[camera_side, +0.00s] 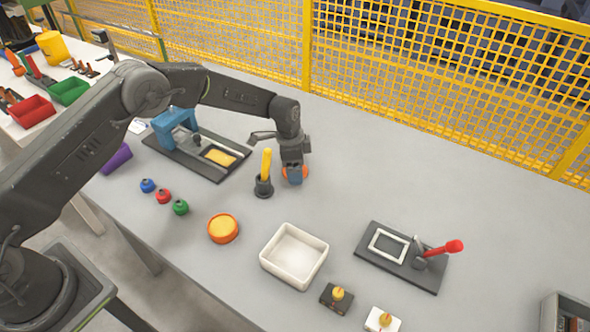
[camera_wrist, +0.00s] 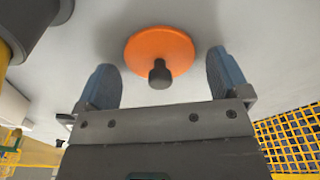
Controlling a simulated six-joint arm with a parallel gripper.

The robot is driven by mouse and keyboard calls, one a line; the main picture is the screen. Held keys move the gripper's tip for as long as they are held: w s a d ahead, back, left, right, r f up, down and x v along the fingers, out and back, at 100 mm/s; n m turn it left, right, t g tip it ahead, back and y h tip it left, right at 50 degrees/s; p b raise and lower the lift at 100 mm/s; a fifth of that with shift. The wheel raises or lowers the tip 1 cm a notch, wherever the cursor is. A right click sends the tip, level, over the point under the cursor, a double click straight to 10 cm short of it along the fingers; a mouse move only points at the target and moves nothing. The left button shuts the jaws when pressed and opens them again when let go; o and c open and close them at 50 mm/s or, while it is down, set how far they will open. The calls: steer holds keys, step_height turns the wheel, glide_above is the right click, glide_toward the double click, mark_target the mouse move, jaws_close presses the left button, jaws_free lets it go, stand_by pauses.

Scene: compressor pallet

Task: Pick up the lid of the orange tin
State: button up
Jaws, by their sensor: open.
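The lid is an orange disc with a dark knob, lying on the grey table in the wrist view (camera_wrist: 160,48). In the side view only its orange edge (camera_side: 304,171) shows, mostly hidden behind my gripper (camera_side: 294,178). The orange tin (camera_side: 223,229) stands apart to the front left, open at the top with yellow showing inside. My gripper points down over the lid. In the wrist view its two blue fingers (camera_wrist: 160,62) are spread wide, one on each side of the knob, with gaps between, and it holds nothing.
A black holder with a yellow-handled tool (camera_side: 264,177) stands close left of my gripper. A blue fixture (camera_side: 175,128) on a dark plate is farther left. A white bin (camera_side: 294,256) is in front, and a plate with a red-handled clamp (camera_side: 420,262) is right. Yellow fencing (camera_side: 440,70) runs behind.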

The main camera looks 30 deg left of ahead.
steer(key=c, duration=0.9)
